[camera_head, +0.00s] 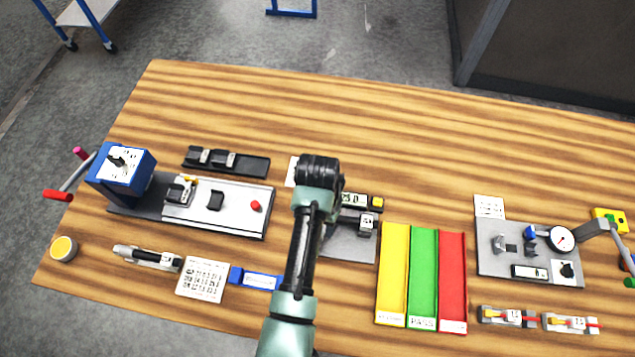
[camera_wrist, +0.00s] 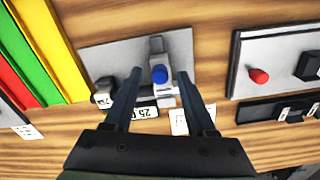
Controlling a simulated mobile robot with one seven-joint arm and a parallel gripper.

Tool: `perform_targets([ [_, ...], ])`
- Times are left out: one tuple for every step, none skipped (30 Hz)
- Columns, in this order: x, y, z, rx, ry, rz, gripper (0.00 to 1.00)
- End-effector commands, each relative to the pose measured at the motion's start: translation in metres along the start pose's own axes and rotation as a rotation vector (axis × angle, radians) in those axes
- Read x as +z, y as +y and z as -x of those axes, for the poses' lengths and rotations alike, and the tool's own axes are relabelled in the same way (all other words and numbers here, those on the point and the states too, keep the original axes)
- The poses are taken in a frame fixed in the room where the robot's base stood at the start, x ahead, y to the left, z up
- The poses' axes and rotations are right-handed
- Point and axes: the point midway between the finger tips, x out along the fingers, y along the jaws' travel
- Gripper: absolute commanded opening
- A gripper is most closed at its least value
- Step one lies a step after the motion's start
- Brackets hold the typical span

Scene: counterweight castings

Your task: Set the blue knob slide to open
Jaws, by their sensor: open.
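The blue knob (camera_wrist: 159,75) shows in the wrist view on a narrow grey slide (camera_wrist: 157,46), which is mounted on a grey plate (camera_wrist: 105,60). My gripper (camera_wrist: 158,72) is open, with one dark finger on each side of the knob in the picture. I cannot tell whether the fingertips are down at the knob's height or above it. No contact with the knob is visible. In the head view my arm hides the knob and my gripper, and part of the plate (camera_head: 347,247) shows right of the arm.
A display reading 25.0 (camera_head: 353,200) and a small block (camera_head: 365,223) stand close by the slide. Yellow (camera_head: 392,270), green (camera_head: 423,275) and red (camera_head: 453,280) trays lie to the right. A fixture with a red button (camera_head: 255,205) is left. The table's far side is clear.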

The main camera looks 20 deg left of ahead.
Motion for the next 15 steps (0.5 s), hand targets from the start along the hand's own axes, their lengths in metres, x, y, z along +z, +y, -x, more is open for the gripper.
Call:
perform_targets([
  [0.0002,0.0000,-0.0031,0.000,-0.001,0.000,0.56],
  [0.0002,0.0001,-0.0048,0.000,0.000,0.000,0.56],
  [0.0001,0.0001,-0.0062,0.000,0.000,0.000,0.56],
  [0.0001,0.0001,-0.0070,0.000,0.000,0.000,0.56],
  [0.0001,0.0001,-0.0075,0.000,0.000,0.000,0.56],
  [0.0001,0.0001,-0.0079,0.000,0.001,0.000,0.56],
  [0.0000,0.0001,-0.0081,0.000,0.001,0.000,0.56],
  [0.0000,0.0001,-0.0081,0.000,0.001,0.000,0.56],
  [0.0000,0.0001,-0.0081,0.000,0.001,0.000,0.56],
  [0.0000,0.0001,-0.0081,0.000,0.001,0.000,0.56],
  [-0.0001,0.0001,-0.0080,0.000,0.001,0.000,0.56],
  [-0.0001,0.0001,-0.0080,0.000,0.001,0.000,0.56],
  [-0.0001,0.0001,-0.0079,0.000,0.001,0.000,0.51],
  [-0.0001,0.0001,-0.0079,0.000,0.001,0.000,0.46],
  [-0.0001,0.0001,-0.0078,0.000,0.001,0.000,0.39],
])
